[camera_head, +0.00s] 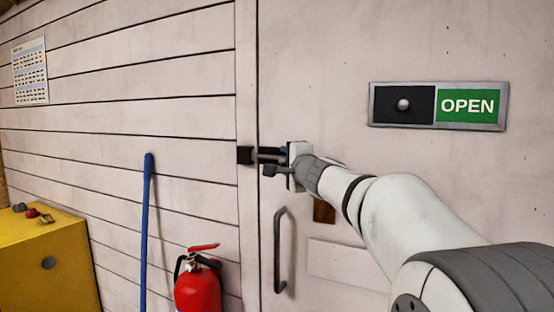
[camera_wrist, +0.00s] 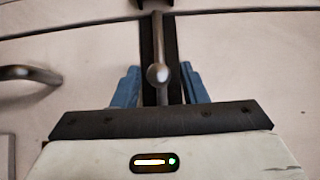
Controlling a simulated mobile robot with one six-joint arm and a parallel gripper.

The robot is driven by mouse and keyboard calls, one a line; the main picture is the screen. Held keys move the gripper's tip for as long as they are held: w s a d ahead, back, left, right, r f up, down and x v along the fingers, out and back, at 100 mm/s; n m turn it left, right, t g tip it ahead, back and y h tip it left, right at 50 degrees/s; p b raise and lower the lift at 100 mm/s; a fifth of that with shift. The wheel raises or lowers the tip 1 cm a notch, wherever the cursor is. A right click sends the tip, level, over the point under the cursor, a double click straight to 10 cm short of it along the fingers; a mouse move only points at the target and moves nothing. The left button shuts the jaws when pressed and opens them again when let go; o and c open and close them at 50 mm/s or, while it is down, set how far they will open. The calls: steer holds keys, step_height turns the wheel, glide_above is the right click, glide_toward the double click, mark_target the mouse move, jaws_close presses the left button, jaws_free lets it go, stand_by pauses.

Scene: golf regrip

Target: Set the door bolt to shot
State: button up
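The door bolt (camera_wrist: 159,45) is a grey rod with a round knob on a dark backplate; the plate also shows in the head view (camera_head: 268,152), partly hidden by my gripper. The rod points toward the dark keeper (camera_head: 245,155) on the frame, across the door seam. I cannot tell whether its tip is inside the keeper. My gripper (camera_head: 277,160) is at the bolt. In the wrist view my gripper (camera_wrist: 160,88) has its blue fingers apart, one on each side of the knob, with gaps visible; it looks open.
A door handle (camera_head: 279,250) is below the bolt. An OPEN sign with a slider (camera_head: 403,105) is on the door at upper right. A red fire extinguisher (camera_head: 198,285), a blue pole (camera_head: 146,230) and a yellow cabinet (camera_head: 45,265) stand along the left wall.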

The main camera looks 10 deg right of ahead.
steer(key=shift+w, duration=0.5)
jaws_close()
